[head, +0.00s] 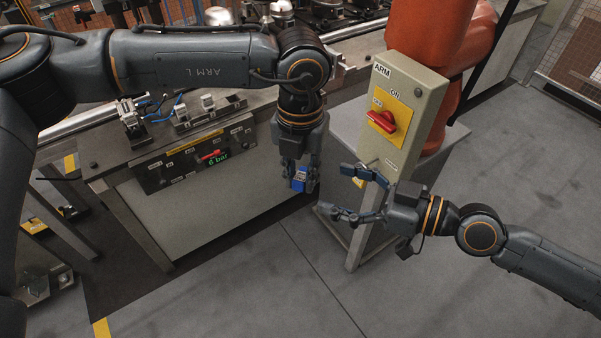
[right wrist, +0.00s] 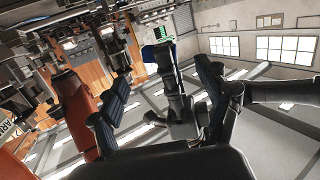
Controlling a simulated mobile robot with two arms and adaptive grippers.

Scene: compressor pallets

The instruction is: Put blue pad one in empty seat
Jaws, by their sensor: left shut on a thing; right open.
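My left gripper (head: 300,178) points down in the middle of the head view, shut on a small blue pad (head: 298,185). The fingers hide part of the pad. The pad hangs in the air in front of the workbench, level with the fingertips. My right gripper (head: 334,188) is open and empty, just right of the pad and pointing left at it. In the right wrist view its two fingers (right wrist: 162,72) are spread, with my left gripper (right wrist: 174,85) and the blue pad (right wrist: 150,56) beyond and between them. I cannot make out an empty seat.
A grey switch box (head: 405,105) with a red knob stands on a pedestal behind my right gripper. The workbench (head: 220,205) has a pressure panel (head: 190,160) and a metal fixture (head: 210,112). An orange robot base (head: 430,35) stands behind. The floor at front is clear.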

